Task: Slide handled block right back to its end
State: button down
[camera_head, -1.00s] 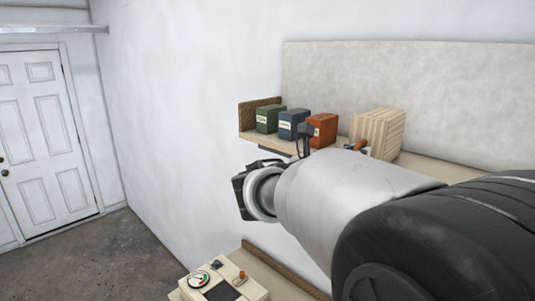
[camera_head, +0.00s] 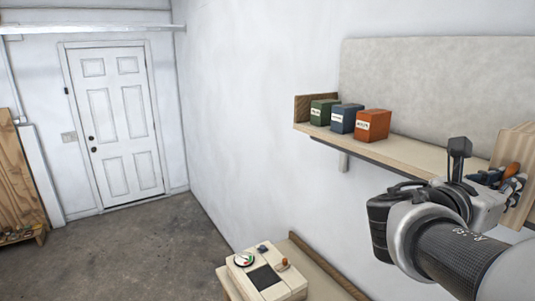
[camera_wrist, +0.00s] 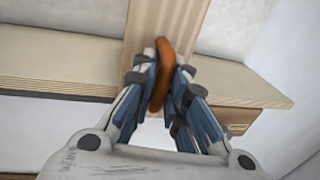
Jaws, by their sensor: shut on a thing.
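The handled block (camera_head: 522,140) is a pale wooden block standing on the shelf at the right edge of the head view. It also shows at the top middle of the wrist view (camera_wrist: 150,18). Its orange handle (camera_wrist: 163,72) sits between the blue-grey fingers of my gripper (camera_wrist: 168,88), which is shut on it. In the head view my gripper (camera_head: 505,182) reaches the block's near face, and part of the block is cut off by the frame.
The pale shelf (camera_head: 420,158) carries green (camera_head: 322,112), blue (camera_head: 346,118) and orange (camera_head: 372,125) boxes at its left end. Bare shelf lies between the orange box and the block. A console with a gauge (camera_head: 265,280) stands below. A white door (camera_head: 115,125) is far left.

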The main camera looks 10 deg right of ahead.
jog(key=shift+s+r, duration=0.1)
jog(key=shift+r, duration=0.15)
jog(key=shift+s+d, duration=0.1)
